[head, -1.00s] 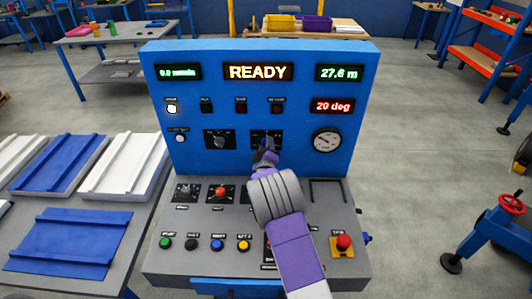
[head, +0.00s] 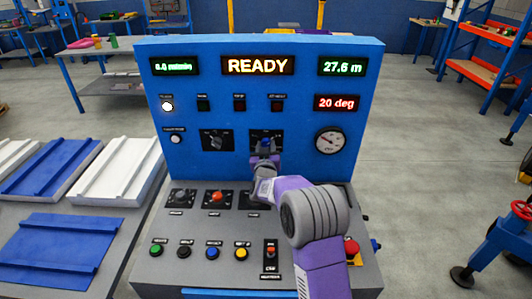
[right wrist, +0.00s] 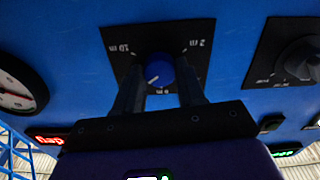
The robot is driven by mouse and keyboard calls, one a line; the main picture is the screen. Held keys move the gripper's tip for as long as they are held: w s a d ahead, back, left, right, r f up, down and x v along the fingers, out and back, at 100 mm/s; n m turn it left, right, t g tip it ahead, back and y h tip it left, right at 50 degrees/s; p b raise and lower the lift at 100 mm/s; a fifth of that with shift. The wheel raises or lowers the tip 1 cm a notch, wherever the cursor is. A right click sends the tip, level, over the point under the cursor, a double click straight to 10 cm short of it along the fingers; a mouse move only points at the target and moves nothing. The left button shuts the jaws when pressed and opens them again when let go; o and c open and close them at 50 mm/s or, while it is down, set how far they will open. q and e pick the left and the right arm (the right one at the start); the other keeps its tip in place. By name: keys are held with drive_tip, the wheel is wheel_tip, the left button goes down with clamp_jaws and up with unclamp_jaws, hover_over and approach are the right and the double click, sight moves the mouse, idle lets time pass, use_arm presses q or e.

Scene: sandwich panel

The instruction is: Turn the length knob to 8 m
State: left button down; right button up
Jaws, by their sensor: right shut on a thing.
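The length knob is blue and sits on a black dial plate (right wrist: 113,40) in the blue upright panel. It shows in the head view (head: 265,143) and in the right wrist view (right wrist: 160,70). My right gripper (head: 264,157) is shut on the knob, with one finger on each side in the right wrist view (right wrist: 160,88). That view is upside down; "10 m" reads at the left and "2 m" at the right. The knob's white mark points lower left there. The fingers hide part of the scale. My left gripper is out of view.
The green display (head: 343,67) reads 27.6 m, the red one (head: 337,102) 20 deg, and the middle one (head: 258,66) READY. Another selector knob (head: 215,141) is left of my gripper. A red emergency button (head: 351,247) is close to my forearm. Panels lie on the left table (head: 30,220).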

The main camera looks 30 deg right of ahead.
drive_tip(key=shift+m+b, duration=0.35)
drive_tip(key=shift+m, duration=0.15)
drive_tip(key=o, duration=1)
drive_tip(key=shift+o, duration=0.2)
drive_tip(key=p+v, duration=0.1)
drive_tip(key=v, duration=0.6)
drive_tip(key=shift+s+a, duration=0.2)
drive_tip(key=shift+s, duration=0.05)
